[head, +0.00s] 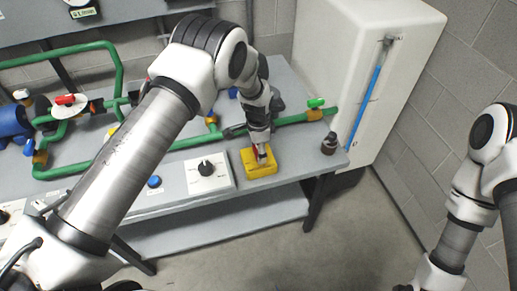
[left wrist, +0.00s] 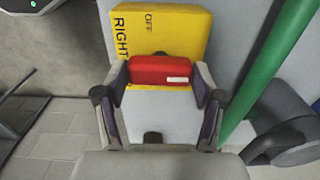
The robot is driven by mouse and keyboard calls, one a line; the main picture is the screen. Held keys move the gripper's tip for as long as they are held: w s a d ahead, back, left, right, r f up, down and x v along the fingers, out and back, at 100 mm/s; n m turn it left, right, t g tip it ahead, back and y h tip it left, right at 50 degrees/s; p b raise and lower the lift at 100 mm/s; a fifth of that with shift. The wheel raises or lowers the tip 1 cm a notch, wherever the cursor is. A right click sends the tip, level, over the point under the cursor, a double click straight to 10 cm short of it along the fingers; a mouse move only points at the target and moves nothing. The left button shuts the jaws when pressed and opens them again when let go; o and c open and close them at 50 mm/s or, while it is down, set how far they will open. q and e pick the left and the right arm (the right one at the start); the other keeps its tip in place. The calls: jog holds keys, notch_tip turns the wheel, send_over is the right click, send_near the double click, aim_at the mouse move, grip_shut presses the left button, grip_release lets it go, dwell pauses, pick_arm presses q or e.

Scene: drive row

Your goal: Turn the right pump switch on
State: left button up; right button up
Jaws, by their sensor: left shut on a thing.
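The right pump switch is a yellow box (head: 259,172) at the front right of the grey bench in the head view. In the left wrist view the box (left wrist: 182,32) bears the words RIGHT and OFF. Its red handle (left wrist: 150,71) lies crosswise there, with a white mark at its right part. My left gripper (left wrist: 158,85) is shut on the red handle, one finger at each end. In the head view the left gripper (head: 261,153) reaches down onto the box and hides part of the handle. My right arm shows at the right edge, but its gripper is out of view.
A white panel with a black knob (head: 207,170) and a blue button (head: 154,182) are left of the box. Green pipes (head: 290,119) run behind it. A white tank (head: 345,60) stands behind. The floor in front is clear.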

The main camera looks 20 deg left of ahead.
dwell(0.4)
pick_arm(q)
jog(key=o, duration=1.1)
jog(key=shift+o, duration=0.2)
notch_tip(320, 180, up, 12)
